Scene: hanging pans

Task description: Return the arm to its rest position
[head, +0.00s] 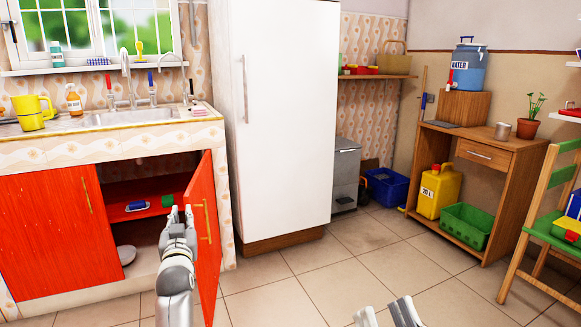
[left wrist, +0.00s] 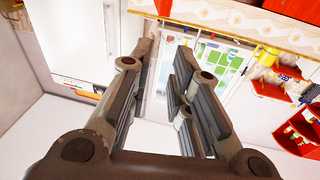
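My left arm reaches up from the bottom of the head view. Its gripper (head: 178,214) is in front of the open sink cabinet, just left of the open red door (head: 208,235); whether it touches the door I cannot tell. In the left wrist view the two fingers of this gripper (left wrist: 160,75) stand apart with nothing between them. My right gripper (head: 386,312) shows only its fingertips at the bottom edge of the head view, over the floor. They are apart, with nothing visible between them.
The red cabinet (head: 55,235) under the sink (head: 130,117) has a shelf (head: 120,193) with small items. A tall white fridge (head: 285,110) stands right of it. A wooden desk (head: 483,155) and green chair (head: 553,180) are at right. The tiled floor (head: 375,265) between is clear.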

